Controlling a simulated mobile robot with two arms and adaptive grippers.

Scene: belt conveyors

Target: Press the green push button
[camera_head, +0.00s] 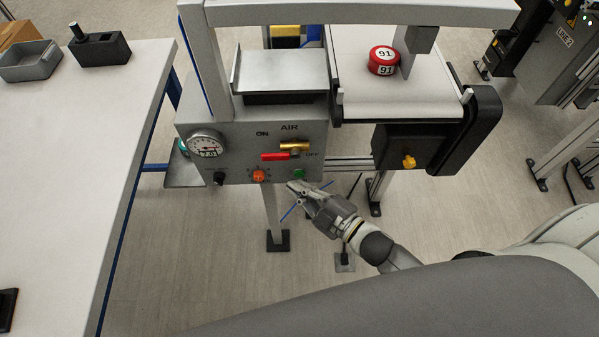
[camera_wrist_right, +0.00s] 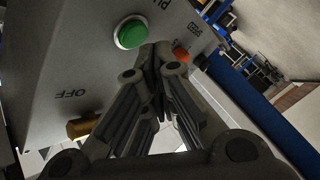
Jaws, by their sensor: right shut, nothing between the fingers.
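The green push button (camera_head: 299,173) is on the front of the grey control box (camera_head: 228,160), near its lower right. My right gripper (camera_head: 292,188) is shut and empty, with its fingertips just below and in front of the button in the head view. In the right wrist view the round green button (camera_wrist_right: 131,33) shows just left of the fingertips of my gripper (camera_wrist_right: 155,50). I cannot tell whether the fingertips touch the panel; the button's face is unobstructed there. My left gripper is not in view.
The box also carries an orange knob (camera_head: 259,175), a black knob (camera_head: 219,179), a pressure gauge (camera_head: 205,146) and a red air lever (camera_head: 275,156). A belt conveyor (camera_head: 350,88) bears a red puck (camera_head: 383,60) marked 91. A white table (camera_head: 90,130) stands at left.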

